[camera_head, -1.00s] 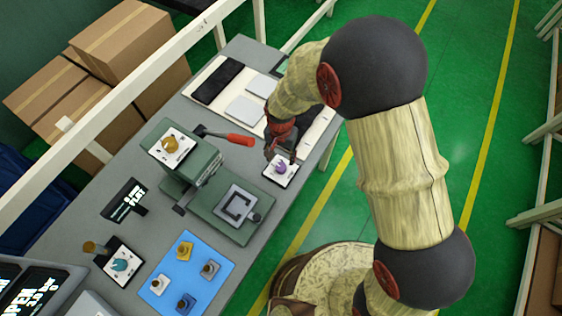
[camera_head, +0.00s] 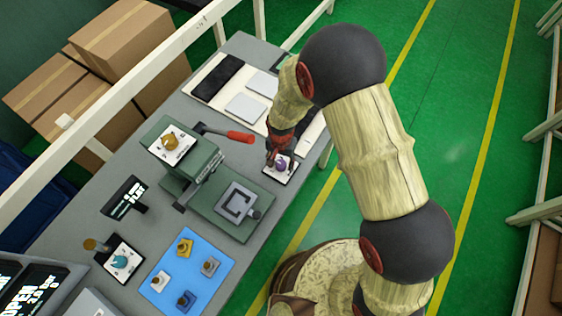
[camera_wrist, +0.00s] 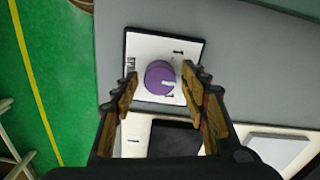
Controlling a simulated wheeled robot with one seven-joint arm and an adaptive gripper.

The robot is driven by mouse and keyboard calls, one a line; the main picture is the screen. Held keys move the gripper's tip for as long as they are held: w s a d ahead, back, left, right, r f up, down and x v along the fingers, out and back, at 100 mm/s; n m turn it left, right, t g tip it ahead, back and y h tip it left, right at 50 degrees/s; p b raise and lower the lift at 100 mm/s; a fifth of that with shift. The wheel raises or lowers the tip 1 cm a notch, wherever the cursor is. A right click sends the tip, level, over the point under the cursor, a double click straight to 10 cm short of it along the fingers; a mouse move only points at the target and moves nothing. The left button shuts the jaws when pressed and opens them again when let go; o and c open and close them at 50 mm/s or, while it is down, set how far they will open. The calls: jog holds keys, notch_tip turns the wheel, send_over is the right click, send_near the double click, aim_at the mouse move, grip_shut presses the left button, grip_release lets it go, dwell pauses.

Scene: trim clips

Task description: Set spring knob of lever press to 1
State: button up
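The purple spring knob (camera_wrist: 160,77) sits on a white plate with a dark edge (camera_wrist: 185,52). The plate carries small dark marks, among them a "1" and lettering partly hidden by my finger. My gripper (camera_wrist: 160,82) is open, with one finger on either side of the knob and gaps between; I cannot tell how deep the tips reach. In the head view the knob (camera_head: 281,164) lies just beside my gripper (camera_head: 275,159), at the table's right edge. The green lever press (camera_head: 196,172) stands left of it, with a red-handled lever (camera_head: 240,137).
A yellow knob (camera_head: 170,142) is on the press top and a teal knob (camera_head: 120,262) on a plate at front left. A blue mat (camera_head: 212,288) holds several small pieces. A pale board (camera_head: 212,102) with pads lies behind. A white rail (camera_head: 150,70) runs along the left.

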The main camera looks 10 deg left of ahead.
jog(key=c, duration=0.9)
jog(key=shift+n, duration=0.3)
jog(key=n+b, duration=0.2)
jog(key=n, duration=0.3)
jog(key=shift+n, duration=0.3)
jog(key=n+b, duration=0.1)
jog(key=n, duration=0.4)
jog(key=shift+n, duration=0.3)
jog(key=o, duration=1)
jog(key=shift+o, duration=0.6)
jog(key=shift+r, duration=0.15)
